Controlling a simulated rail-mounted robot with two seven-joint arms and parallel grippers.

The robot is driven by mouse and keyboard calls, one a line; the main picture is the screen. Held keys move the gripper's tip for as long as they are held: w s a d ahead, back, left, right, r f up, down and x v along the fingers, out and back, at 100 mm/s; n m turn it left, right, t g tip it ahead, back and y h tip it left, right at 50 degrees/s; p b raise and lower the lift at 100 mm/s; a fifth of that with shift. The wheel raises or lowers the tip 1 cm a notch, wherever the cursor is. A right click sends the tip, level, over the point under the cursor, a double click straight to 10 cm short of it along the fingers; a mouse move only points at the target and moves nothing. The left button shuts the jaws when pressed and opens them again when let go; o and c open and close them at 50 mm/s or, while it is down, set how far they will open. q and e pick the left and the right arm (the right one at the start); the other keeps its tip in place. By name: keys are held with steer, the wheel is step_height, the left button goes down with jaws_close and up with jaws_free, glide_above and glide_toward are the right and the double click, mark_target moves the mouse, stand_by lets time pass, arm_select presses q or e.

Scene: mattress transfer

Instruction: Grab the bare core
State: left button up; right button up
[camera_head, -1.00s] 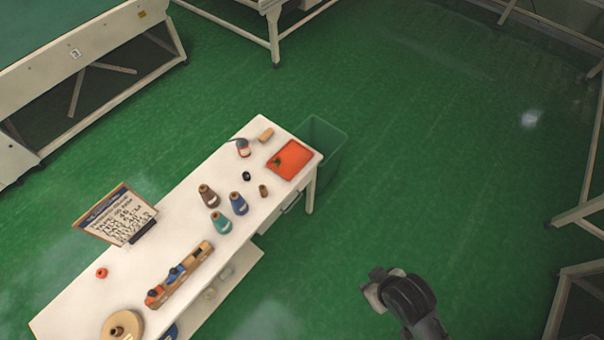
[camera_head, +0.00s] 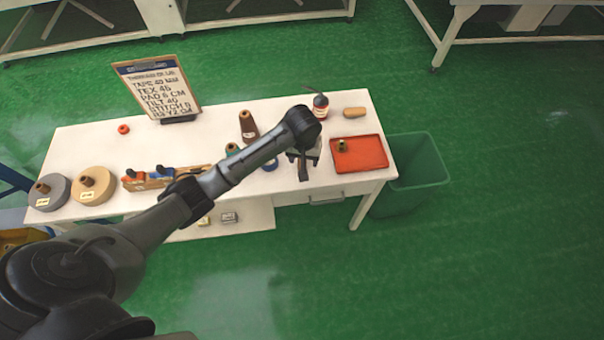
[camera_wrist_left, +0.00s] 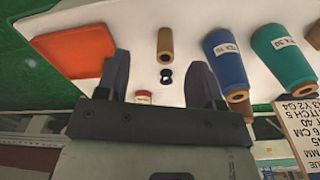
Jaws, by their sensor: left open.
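The bare core, a short brown tube (camera_wrist_left: 165,45), lies in the left wrist view on the white table between the orange tray and the blue cone. It is a little beyond the gap between my fingers. My left gripper (camera_head: 304,170) is over the table, left of the tray in the head view. Its two fingers (camera_wrist_left: 160,85) are apart with nothing held. A small black ring (camera_wrist_left: 166,77) shows between them. In the head view I cannot make out this core; my gripper and arm cover that area. My right gripper is not in view.
A red-capped bottle (camera_head: 320,106) stands behind.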

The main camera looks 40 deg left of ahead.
arm_select(q)
steer(key=w+a+n+b, duration=0.3)
steer(key=w+a+b, duration=0.1)
steer(key=w+a, duration=0.1)
steer(key=shift+f+b, duration=1.7)
steer(key=shift+f, duration=5.25)
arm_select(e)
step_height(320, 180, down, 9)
arm_select(q)
steer(key=shift+c, duration=0.3)
steer(key=c, duration=0.9)
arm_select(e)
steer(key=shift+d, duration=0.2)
